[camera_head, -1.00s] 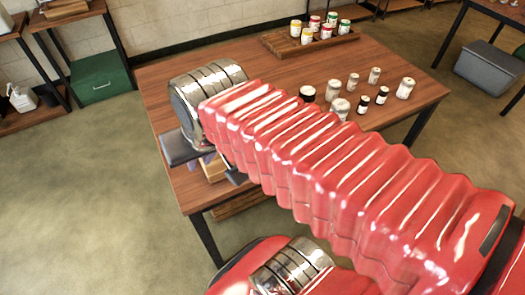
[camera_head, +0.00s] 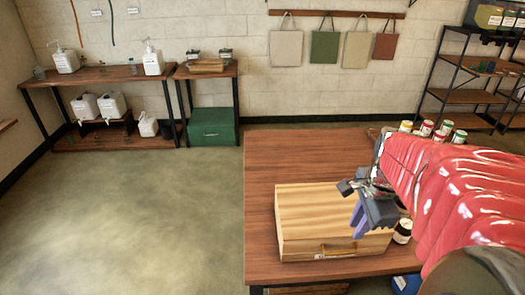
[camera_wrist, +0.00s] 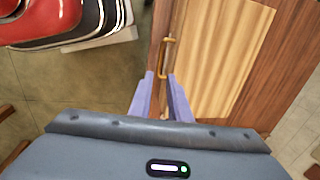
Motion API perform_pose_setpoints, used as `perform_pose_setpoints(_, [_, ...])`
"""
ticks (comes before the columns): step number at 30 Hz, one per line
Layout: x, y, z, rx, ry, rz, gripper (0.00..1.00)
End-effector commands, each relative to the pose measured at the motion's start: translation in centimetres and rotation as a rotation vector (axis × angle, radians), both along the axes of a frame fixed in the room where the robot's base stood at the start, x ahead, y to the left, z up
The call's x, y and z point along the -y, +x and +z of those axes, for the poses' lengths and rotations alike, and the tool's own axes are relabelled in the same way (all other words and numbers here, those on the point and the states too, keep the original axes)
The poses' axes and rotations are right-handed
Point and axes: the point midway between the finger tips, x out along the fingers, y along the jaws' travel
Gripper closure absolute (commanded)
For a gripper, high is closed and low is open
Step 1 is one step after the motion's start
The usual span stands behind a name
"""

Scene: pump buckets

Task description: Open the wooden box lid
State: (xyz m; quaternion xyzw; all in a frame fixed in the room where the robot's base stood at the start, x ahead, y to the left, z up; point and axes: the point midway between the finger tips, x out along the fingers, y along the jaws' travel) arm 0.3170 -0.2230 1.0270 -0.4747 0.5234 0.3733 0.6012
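The wooden box (camera_head: 330,215) stands on the brown table with its striped light-wood lid (camera_head: 325,203) shut. A small brass handle (camera_head: 338,248) is on its front side. In the wrist view the lid (camera_wrist: 225,50) lies right of centre, and the handle (camera_wrist: 166,58) shows just beyond my fingertips. My gripper (camera_head: 357,218) has purple fingers and hangs over the right front part of the box.
The table (camera_head: 262,190) has bare room left of the box. Several paint jars (camera_head: 445,128) stand at its back right, and a dark-lidded jar (camera_head: 403,231) is right of the box. A green chest (camera_head: 213,126) and shelves stand by the wall. Floor at left is clear.

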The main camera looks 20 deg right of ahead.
Motion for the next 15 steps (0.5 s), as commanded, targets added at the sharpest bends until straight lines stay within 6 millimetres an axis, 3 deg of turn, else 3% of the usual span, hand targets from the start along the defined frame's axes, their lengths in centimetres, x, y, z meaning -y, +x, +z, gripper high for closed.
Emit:
perform_pose_setpoints(9, [0.0,0.1,-0.1,0.001,-0.001,0.004,0.83])
perform_pose_setpoints(15, [0.0,0.3,-1.5,0.000,-0.001,0.005,0.83])
